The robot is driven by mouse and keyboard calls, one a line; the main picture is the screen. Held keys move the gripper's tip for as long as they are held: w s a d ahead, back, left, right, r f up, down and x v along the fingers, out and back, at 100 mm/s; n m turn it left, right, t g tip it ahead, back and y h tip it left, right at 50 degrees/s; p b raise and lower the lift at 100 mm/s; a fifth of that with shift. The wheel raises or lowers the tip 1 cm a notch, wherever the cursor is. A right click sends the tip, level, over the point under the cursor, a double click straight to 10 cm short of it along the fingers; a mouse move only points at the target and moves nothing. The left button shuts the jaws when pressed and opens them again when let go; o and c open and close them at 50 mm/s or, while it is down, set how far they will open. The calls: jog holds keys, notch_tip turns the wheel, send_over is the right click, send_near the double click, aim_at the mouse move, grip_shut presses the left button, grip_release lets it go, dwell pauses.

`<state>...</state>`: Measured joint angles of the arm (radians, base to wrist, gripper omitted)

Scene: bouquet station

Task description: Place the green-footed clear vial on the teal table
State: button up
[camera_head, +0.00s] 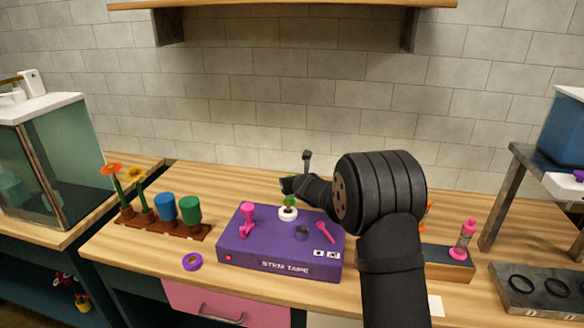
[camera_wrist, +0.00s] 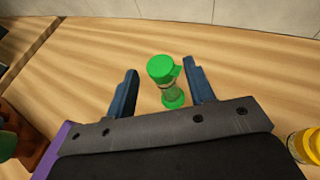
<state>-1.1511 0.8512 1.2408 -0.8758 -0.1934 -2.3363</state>
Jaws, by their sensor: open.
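A vial with a green cap and green foot (camera_wrist: 163,72) stands on the wooden counter in the wrist view. My gripper (camera_wrist: 161,75) is open, with one blue finger on each side of the vial and visible gaps between. In the head view my gripper (camera_head: 297,182) is over the counter behind the purple box, partly hidden by my arm. A small green patch beside it may be the vial; I cannot tell. No clearly teal tabletop shows; dark teal cabinet fronts (camera_head: 120,280) are under the wood counters.
The purple box (camera_head: 260,246) bears pink items and a small potted plant. A brown rack (camera_head: 165,224) with flowers and blue and green cups stands left. A yellow-topped item (camera_wrist: 308,146) is right in the wrist view. A ringed rack (camera_head: 540,305) and a raised stand (camera_head: 497,195) are right.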

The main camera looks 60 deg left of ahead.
jog(key=shift+r, duration=2.65)
jog(key=shift+f, duration=0.1)
jog(key=shift+w+a+f, duration=0.2)
jog(key=shift+a+f, duration=0.55)
jog(key=shift+f, duration=0.7)
jog(key=shift+w+a+f, duration=0.2)
jog(key=shift+a+f, duration=0.55)
jog(key=shift+f, duration=0.75)
jog(key=shift+w+a+f, duration=0.2)
jog(key=shift+a+f, duration=0.55)
jog(key=shift+f, duration=0.7)
jog(key=shift+d+r, duration=0.1)
jog(key=shift+d, duration=0.05)
